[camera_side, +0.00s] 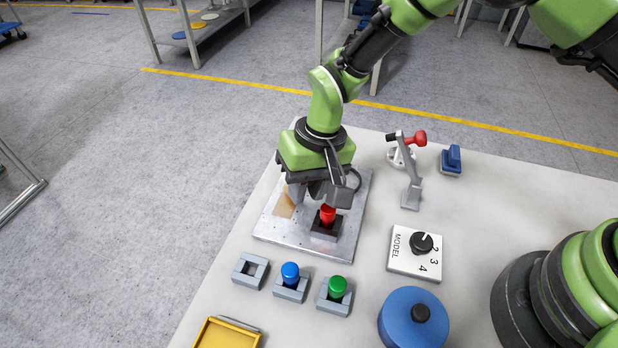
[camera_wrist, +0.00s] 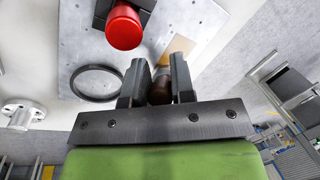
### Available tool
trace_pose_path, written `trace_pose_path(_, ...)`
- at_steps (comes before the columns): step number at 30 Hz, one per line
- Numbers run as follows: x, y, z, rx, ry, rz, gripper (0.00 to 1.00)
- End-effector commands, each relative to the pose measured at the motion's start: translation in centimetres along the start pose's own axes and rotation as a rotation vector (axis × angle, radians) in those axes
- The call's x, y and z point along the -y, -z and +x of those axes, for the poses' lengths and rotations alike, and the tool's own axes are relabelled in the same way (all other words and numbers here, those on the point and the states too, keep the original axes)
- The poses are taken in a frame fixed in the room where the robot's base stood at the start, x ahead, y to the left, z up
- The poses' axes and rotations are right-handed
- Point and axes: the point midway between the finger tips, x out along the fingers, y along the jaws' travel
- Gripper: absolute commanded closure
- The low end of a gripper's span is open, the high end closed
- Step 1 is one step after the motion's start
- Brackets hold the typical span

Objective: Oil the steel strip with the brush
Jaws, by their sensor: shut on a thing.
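My gripper (camera_side: 325,195) is low over a grey metal plate (camera_side: 268,228), pointing down. In the wrist view my gripper (camera_wrist: 155,85) is shut on a dark brown, rounded piece (camera_wrist: 160,90), which looks like the brush handle. Its lower end and any bristles are hidden or unclear. A tan patch (camera_side: 284,206) lies on the plate left of the gripper; it also shows in the wrist view (camera_wrist: 182,46). I cannot make out a separate steel strip; the gripper covers part of the plate.
A red knob (camera_side: 327,215) stands in a dark block on the plate, close to my gripper. In front are an empty grey holder (camera_side: 250,270), a blue peg (camera_side: 290,273) and a green peg (camera_side: 337,287) in holders. A red-handled lever (camera_side: 411,180) and MODEL dial (camera_side: 414,252) stand right.

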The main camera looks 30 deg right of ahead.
Motion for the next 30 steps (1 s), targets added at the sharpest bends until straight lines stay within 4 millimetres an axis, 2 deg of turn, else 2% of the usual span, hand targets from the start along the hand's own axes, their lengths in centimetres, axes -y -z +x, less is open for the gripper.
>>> trace_pose_path(30, 2.8, -3.4, 0.7, 0.000, 0.001, 0.000, 1.00)
